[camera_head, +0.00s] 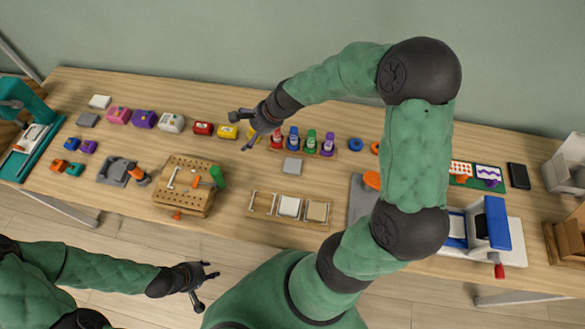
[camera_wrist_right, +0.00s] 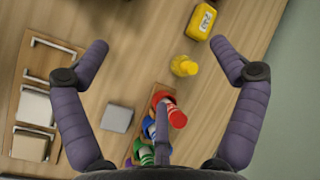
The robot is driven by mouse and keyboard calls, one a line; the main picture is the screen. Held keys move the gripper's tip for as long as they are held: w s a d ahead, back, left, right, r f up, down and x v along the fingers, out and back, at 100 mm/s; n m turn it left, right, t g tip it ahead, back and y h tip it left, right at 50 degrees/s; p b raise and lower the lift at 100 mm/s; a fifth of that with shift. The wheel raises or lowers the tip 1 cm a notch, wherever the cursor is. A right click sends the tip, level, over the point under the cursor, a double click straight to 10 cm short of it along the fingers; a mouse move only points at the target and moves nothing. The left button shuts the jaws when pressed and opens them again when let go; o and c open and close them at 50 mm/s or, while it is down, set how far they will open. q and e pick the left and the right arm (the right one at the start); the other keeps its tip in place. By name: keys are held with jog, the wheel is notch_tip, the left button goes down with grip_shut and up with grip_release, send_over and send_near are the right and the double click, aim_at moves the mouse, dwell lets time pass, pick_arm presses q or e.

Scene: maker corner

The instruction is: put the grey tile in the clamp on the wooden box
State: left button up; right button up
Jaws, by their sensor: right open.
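A small grey tile (camera_head: 292,166) lies flat on the table, in front of the bottle rack; it also shows in the right wrist view (camera_wrist_right: 118,117). The clamp's jaws are too small to judge. My right gripper (camera_head: 241,132) is open and empty above the table behind the tile; its spread fingers show in the wrist view (camera_wrist_right: 160,46). My left gripper (camera_head: 209,289) is open and empty in front of the table edge.
A wooden rack (camera_head: 274,216) with white and tan tiles is right of the box. Coloured bottles (camera_head: 294,139) stand behind the grey tile. Another grey tile-like piece (camera_head: 88,119) lies far left. Table between box and grey tile is clear.

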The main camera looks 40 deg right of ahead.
jog(key=s+d+f+n+g+h+b, duration=0.1)
jog(key=s+f+n+g+b, duration=0.1)
jog(key=s+f+g, duration=0.3)
jog(key=h+b, duration=0.4)
jog(key=h, duration=0.1)
send_over(292, 165)
jog(key=shift+m, duration=0.3)
notch_tip(292, 165, down, 5)
jog(key=shift+w+f, duration=0.1)
jog(key=f+b, duration=0.1)
jog(key=f, duration=0.4)
jog(key=shift+s+a+b, duration=0.1)
jog(key=shift+s+b, duration=0.1)
jog(key=shift+b, duration=0.2)
jog(key=c, duration=1.3)
